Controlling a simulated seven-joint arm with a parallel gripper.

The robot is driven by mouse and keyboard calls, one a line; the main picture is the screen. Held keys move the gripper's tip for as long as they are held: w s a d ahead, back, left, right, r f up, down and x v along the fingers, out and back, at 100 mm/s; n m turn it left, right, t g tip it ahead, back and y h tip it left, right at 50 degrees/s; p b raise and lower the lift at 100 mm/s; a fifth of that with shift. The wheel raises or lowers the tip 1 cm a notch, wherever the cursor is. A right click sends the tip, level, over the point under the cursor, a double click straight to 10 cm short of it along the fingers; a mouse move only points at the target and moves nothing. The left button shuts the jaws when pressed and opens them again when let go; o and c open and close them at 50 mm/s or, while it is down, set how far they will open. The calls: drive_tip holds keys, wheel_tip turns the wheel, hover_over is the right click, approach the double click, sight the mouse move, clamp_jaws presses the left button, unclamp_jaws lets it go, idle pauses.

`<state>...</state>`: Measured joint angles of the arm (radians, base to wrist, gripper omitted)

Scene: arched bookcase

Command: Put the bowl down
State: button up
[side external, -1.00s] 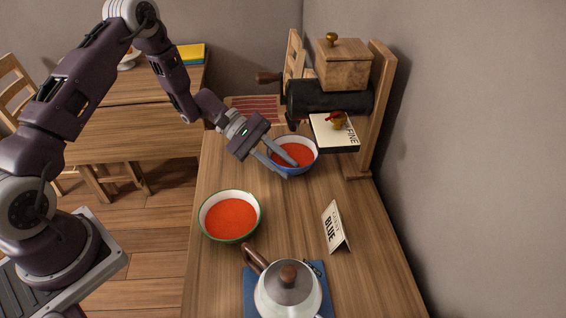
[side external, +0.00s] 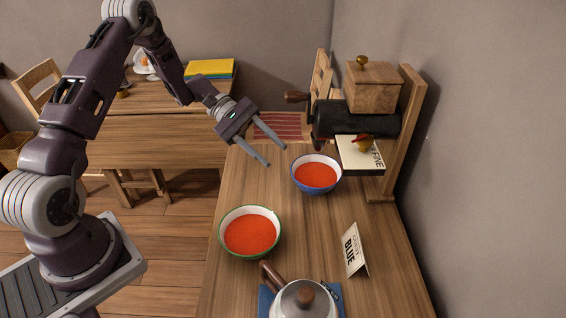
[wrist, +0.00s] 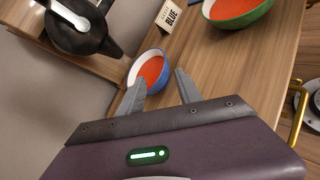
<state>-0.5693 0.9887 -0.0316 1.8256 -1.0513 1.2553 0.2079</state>
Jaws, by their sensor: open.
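A white bowl with a blue outside (side external: 317,186), full of red-orange contents, stands upright on the wooden counter in front of the grinder. It also shows in the wrist view (wrist: 151,70), just beyond the fingers. A second bowl with a green outside (side external: 250,250) and similar red-orange contents stands nearer on the counter; part of it shows at the top of the wrist view (wrist: 238,16). My gripper (side external: 277,157) is open and empty, left of the blue bowl and apart from it. Its two fingers (wrist: 160,78) are spread in the wrist view.
A grinder (side external: 357,122) with a wooden box and upright board stands behind the blue bowl, with a "FINE" card (side external: 362,153). A "BLUE" sign (side external: 353,250) stands at right. Counter between the bowls is clear.

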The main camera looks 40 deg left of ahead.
drive_tip(key=shift+a+r, duration=0.1)
drive_tip(key=shift+a, duration=0.1)
drive_tip(key=s+d+r+m+g+y, duration=0.1)
drive_tip(key=s+d+r+m+y, duration=0.3)
drive_tip(key=s+r, duration=0.3)
drive_tip(key=s+d+r+m+g+y, duration=0.1)
drive_tip(key=s+d+r+m+y, duration=0.25)
drive_tip(key=s+r, duration=0.3)
drive_tip(key=s+a+r+m+t+y, duration=0.1)
drive_tip(key=s+r+m+t+y, duration=0.1)
drive_tip(key=s, duration=0.5)
drive_tip(key=s+a+r+m+t+y, duration=0.1)
drive_tip(key=s+r+m+t+y, duration=0.1)
drive_tip(key=s, duration=0.4)
drive_tip(key=shift+s+a+r+m+t+y, duration=0.4)
drive_tip(key=shift+m+t+y, duration=0.35)
drive_tip(key=shift+m, duration=0.3)
